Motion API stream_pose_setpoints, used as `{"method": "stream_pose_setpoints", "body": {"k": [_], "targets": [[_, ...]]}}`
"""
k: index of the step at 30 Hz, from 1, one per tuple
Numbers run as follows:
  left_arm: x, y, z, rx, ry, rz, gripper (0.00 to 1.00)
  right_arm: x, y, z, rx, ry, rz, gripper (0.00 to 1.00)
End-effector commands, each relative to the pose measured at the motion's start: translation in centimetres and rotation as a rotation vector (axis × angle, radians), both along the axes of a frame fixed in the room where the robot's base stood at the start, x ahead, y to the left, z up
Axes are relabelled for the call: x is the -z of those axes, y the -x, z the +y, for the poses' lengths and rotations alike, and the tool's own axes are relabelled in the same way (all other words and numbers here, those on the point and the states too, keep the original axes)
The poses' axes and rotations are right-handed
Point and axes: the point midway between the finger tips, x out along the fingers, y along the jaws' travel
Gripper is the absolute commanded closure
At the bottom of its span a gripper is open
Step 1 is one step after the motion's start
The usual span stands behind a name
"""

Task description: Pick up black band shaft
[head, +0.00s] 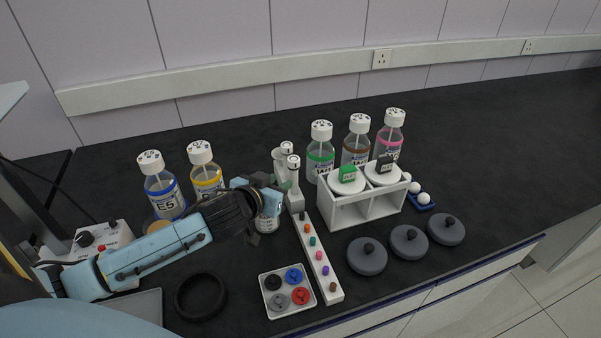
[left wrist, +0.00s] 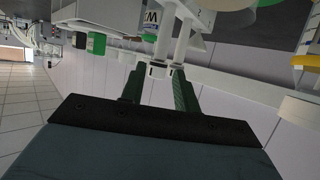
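Two upright white shafts or probes with white caps (head: 293,162) stand at the far end of a white strip. They also show in the left wrist view, where one shaft (left wrist: 161,45) lines up with the gap between my fingers and the other lines up with the right finger. Dark marks show near their ends, but I cannot tell which one has the black band. My left gripper (left wrist: 158,92) has its two dark green fingers apart, with nothing clearly held. In the head view it reaches in beside the shafts, its fingertips mostly hidden. My right gripper is out of view.
The white strip (head: 323,275) carries several coloured pegs. A white tray (head: 263,297) holds coloured discs. A white rack (head: 365,212), grey lids (head: 409,241) and a black ring (head: 201,297) lie around. Capped bottles (head: 321,155) stand behind. The counter's right side is clear.

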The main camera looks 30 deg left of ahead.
Motion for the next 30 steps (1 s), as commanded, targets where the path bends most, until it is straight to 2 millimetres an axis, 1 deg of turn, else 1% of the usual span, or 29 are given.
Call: {"method": "stream_pose_setpoints", "body": {"k": [1,2,3,6,7,10,16,19,22,25,30], "targets": [[0.2,-1.0,0.1,-0.001,0.000,-0.003,0.69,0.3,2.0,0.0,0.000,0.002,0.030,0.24],[0.4,-1.5,0.2,-0.002,-0.001,-0.003,0.69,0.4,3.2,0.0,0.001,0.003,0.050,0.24],[0.7,-2.2,0.2,-0.002,0.000,-0.003,0.69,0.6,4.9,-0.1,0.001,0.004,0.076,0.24],[1.4,-3.8,0.3,-0.002,0.000,-0.003,0.69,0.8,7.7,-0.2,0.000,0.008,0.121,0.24],[1.6,-4.2,0.3,-0.001,0.000,-0.002,0.69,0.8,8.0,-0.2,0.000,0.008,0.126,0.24],[2.1,-5.3,0.4,-0.002,-0.001,-0.001,0.69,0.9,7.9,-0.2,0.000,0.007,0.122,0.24],[2.5,-6.2,0.5,-0.001,0.000,0.000,0.69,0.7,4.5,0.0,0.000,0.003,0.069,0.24],[2.7,-7.0,0.7,-0.001,-0.002,-0.001,0.69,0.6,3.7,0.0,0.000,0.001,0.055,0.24],[3.1,-8.3,0.8,-0.002,-0.001,-0.001,0.69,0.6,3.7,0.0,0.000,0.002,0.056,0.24],[3.6,-9.5,0.9,-0.001,0.000,-0.001,0.69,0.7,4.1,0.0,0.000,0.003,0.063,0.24],[4.2,-10.6,1.1,-0.001,0.000,0.000,0.69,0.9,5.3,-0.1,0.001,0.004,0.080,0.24]]}}
